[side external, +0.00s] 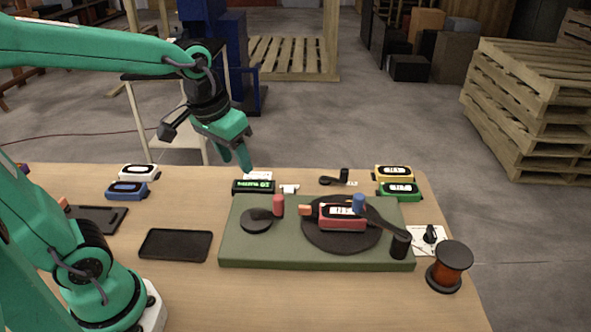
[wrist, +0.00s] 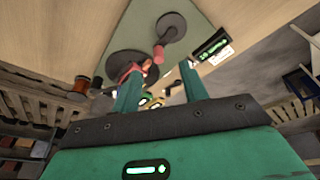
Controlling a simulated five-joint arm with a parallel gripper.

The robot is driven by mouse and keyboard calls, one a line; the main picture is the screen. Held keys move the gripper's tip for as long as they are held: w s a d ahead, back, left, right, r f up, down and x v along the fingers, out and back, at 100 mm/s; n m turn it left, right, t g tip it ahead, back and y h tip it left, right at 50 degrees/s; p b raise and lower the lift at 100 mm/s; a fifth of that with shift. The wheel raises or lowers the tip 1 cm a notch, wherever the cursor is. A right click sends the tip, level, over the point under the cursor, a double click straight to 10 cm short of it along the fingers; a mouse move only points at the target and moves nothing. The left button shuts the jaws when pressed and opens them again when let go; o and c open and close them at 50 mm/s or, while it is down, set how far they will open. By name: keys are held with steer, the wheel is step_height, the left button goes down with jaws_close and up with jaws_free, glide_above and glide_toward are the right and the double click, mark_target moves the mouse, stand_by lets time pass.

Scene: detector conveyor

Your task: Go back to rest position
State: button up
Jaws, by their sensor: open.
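My gripper (side external: 243,158) is teal and hangs in the air above the back edge of the wooden table (side external: 190,212), left of the middle. It points down and to the right and holds nothing. In the wrist view its two fingers (wrist: 160,92) stand apart with a gap between them. Below it, a dark green display box (side external: 253,187) lies on the table and does not touch the fingers. A red detector (side external: 342,222) with a white display sits on the large black disc on the green conveyor base (side external: 300,257).
A black tray (side external: 175,245) lies front left of the base. White (side external: 139,172) and blue (side external: 127,190) detectors are back left; yellow (side external: 394,173) and green (side external: 399,191) ones are back right. A copper spool (side external: 449,266) stands at the right edge. The air around my gripper is clear.

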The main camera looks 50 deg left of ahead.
steer(key=s+m+t, duration=0.1)
steer(key=s+t, duration=0.1)
steer(key=s, duration=0.5)
steer(key=shift+s+a+r, duration=0.25)
steer(key=shift+s+r, duration=0.05)
steer(key=shift+r, duration=0.1)
